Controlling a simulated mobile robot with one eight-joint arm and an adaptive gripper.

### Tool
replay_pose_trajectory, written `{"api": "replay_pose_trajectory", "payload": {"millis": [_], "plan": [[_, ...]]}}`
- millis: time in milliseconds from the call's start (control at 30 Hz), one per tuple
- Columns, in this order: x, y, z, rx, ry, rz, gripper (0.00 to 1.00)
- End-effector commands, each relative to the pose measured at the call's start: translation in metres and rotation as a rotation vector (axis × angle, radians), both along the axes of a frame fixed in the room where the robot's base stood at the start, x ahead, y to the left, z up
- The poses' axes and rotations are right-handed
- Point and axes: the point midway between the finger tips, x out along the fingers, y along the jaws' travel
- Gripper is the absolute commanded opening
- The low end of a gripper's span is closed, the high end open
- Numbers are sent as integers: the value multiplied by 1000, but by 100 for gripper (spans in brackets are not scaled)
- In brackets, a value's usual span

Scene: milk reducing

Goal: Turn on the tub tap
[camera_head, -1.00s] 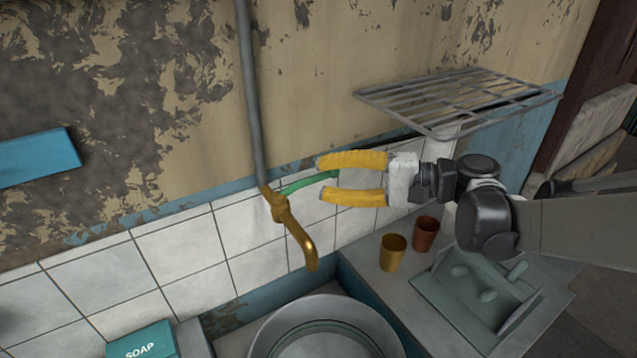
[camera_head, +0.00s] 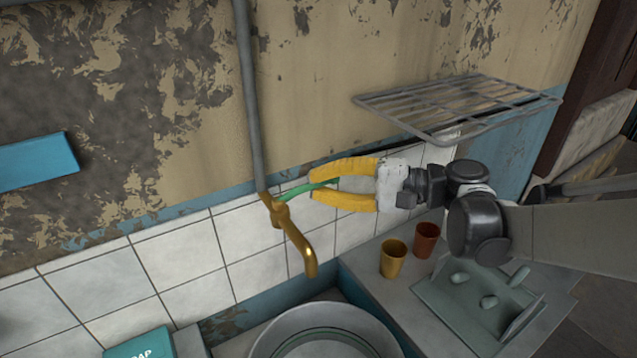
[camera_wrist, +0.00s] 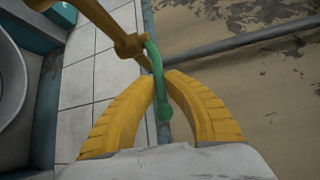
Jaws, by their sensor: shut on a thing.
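The tub tap is a brass spout (camera_head: 299,250) on the tiled wall, at the foot of a grey pipe. Its green lever handle (camera_head: 297,190) points right from the tap body toward my gripper. My gripper (camera_head: 313,186) has yellow fingers and is shut on the handle's outer end. In the wrist view the fingertips (camera_wrist: 161,82) close on both sides of the green handle (camera_wrist: 155,62), whose rounded end lies between the fingers. The brass tap body (camera_wrist: 128,45) shows just beyond. A round metal tub (camera_head: 325,335) stands below the spout.
A wire rack (camera_head: 455,100) juts from the wall above my gripper. A soap box (camera_head: 140,344) is at lower left.

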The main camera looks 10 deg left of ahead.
Motion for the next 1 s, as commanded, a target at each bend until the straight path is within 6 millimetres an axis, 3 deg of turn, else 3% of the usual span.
{"api": "replay_pose_trajectory", "payload": {"millis": [267, 1000], "plan": [[-8, -4, 2, 1, 0, -101, 0], [-51, -13, 2, 1, 0, -655, 0]]}}
